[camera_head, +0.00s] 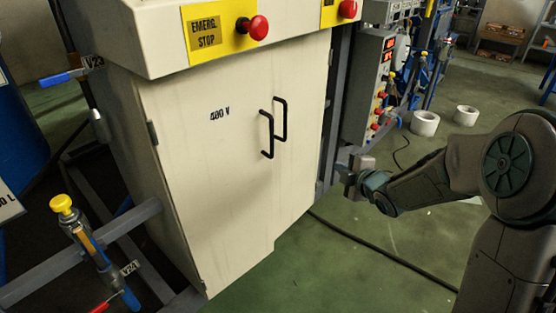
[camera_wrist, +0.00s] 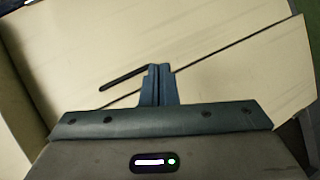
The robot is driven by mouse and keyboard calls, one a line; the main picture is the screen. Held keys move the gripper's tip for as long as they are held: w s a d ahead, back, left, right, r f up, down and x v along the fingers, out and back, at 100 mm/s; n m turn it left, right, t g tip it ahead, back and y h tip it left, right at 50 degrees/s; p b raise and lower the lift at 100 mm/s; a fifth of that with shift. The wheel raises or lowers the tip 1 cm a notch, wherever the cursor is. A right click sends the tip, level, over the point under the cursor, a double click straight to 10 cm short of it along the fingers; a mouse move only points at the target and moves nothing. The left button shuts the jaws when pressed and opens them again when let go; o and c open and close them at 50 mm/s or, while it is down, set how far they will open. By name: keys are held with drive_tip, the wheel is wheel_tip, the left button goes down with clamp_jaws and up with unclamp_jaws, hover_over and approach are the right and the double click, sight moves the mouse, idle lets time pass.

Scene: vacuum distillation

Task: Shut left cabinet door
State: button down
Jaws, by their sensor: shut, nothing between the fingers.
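The cream cabinet's left door (camera_head: 215,190), marked "400 V", is closed or nearly closed. Its lower edge steps slightly against the right door (camera_head: 300,130), so I cannot tell whether it is fully flush. The left door's black handle (camera_head: 268,135) stands beside the right door's black handle (camera_head: 281,118). My gripper (camera_head: 348,165) is right of the cabinet front, apart from the handles. In the wrist view, my gripper's fingers (camera_wrist: 159,72) are together and empty before the pale door panels. A dark seam and one black handle (camera_wrist: 122,79) show there; which handle is unclear.
A red emergency stop button (camera_head: 258,27) sticks out above the doors. A valve with a yellow knob (camera_head: 61,204) and grey frame bars stand at the left. An instrument panel (camera_head: 375,90) is behind my gripper. A black cable (camera_head: 380,250) crosses the green floor in front.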

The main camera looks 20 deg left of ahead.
drive_tip(key=s+a+f+n+g+y+b, duration=0.1)
drive_tip(key=a+f+n+g+y+b, duration=0.15)
drive_tip(key=a+n+y, duration=0.45)
drive_tip(key=b, duration=0.2)
approach(268, 148)
drive_tip(key=x, duration=0.6)
drive_tip(key=shift+w+a+f, duration=0.15)
drive_tip(key=shift+w+a, duration=0.1)
drive_tip(key=shift+a, duration=0.1)
drive_tip(key=shift+w, duration=0.1)
